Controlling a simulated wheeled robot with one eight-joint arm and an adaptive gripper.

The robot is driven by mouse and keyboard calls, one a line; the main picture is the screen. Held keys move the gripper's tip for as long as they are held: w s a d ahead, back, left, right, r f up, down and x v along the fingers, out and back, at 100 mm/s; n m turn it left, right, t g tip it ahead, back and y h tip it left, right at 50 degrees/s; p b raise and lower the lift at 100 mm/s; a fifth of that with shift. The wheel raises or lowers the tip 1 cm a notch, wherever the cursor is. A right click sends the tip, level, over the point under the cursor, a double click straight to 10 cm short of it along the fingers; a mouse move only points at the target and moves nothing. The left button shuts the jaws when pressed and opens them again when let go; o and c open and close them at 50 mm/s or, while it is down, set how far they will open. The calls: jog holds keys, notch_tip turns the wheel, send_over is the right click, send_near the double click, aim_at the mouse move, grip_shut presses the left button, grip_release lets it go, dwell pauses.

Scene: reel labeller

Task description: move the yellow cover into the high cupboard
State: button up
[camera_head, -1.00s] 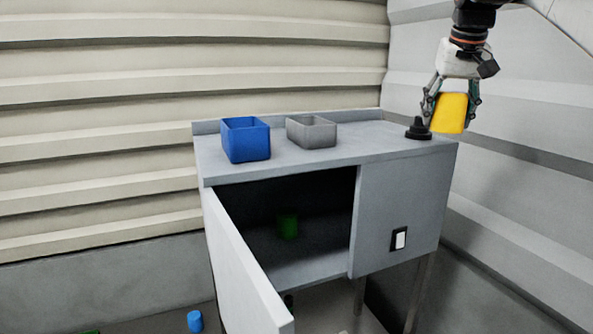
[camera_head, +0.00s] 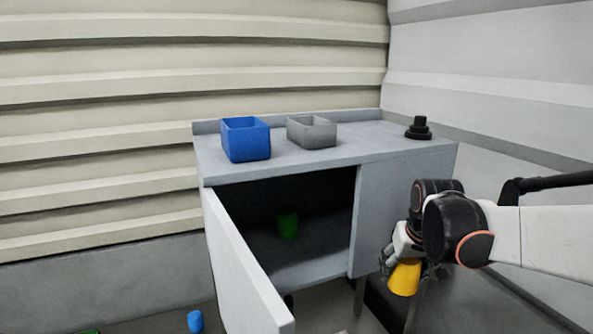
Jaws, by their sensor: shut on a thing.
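The yellow cover (camera_head: 404,278) is a small yellow cup-like piece, held tilted in my gripper (camera_head: 394,262). My gripper is shut on it, low in front of the cupboard's right side; my own wrist hides part of the fingers. The high cupboard (camera_head: 367,210) is a grey cabinet on legs. The held cover is outside the cupboard, to the right of and lower than the opening.
On the cupboard's top stand a blue bin (camera_head: 246,141), a grey bin (camera_head: 311,132) and a black stepped piece (camera_head: 418,128). A blue cylinder (camera_head: 195,321) is low at the bottom left. The open door bounds the opening's left side. Corrugated walls stand behind and right.

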jog(key=s+a+f, duration=0.2)
jog(key=f, duration=0.8)
jog(key=s+a+f, duration=0.3)
jog(key=f, duration=0.8)
notch_tip(320, 180, down, 39)
jog(key=b, duration=3.9)
jog(key=shift+w+d+n, duration=0.15)
jog(key=shift+d+n, duration=0.05)
jog(key=shift+n, duration=0.2)
